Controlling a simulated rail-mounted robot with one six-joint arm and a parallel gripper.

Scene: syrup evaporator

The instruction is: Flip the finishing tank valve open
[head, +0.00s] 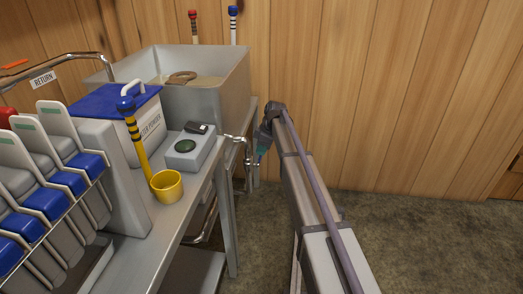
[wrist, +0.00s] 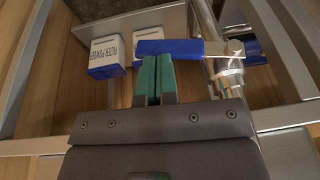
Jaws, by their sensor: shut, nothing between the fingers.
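The finishing tank (head: 205,105) is a grey metal basin on the bench in the head view. Its metal outlet valve (head: 243,148) sticks out at the bench's right end. In the wrist view the valve body (wrist: 228,78) stands at the right, and its blue-gripped lever (wrist: 172,47) extends left, crosswise to my fingers. My gripper (wrist: 158,58) has its teal fingers shut with nothing between them. The fingertips are at the lever's blue grip; I cannot tell whether they touch. In the head view my gripper (head: 264,143) is small, beside the valve, and partly hidden by my arm.
Filter powder boxes (wrist: 107,55) show beyond the lever in the wrist view. On the bench (head: 196,190) are a yellow cup (head: 166,186), a grey instrument (head: 188,150) and a blue-lidded bin (head: 120,105). The floor (head: 410,230) to the right is clear.

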